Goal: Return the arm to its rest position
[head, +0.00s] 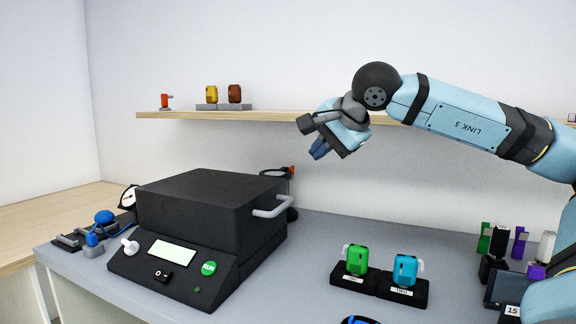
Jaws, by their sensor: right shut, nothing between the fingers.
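My right arm (455,115) comes in from the right edge and reaches across above the bench (330,220). My right gripper (319,150) hangs in the air in front of the wall shelf, with its blue fingers pointing down and left. Its fingers are shut and hold nothing. It is apart from the shelf, the black machine and the things on the bench. My left gripper is not in view.
A black machine (205,190) with a grey handle and green RUN button stands on the bench. The wall shelf (200,118) carries small coloured pieces. Purple and dark items crowd the right.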

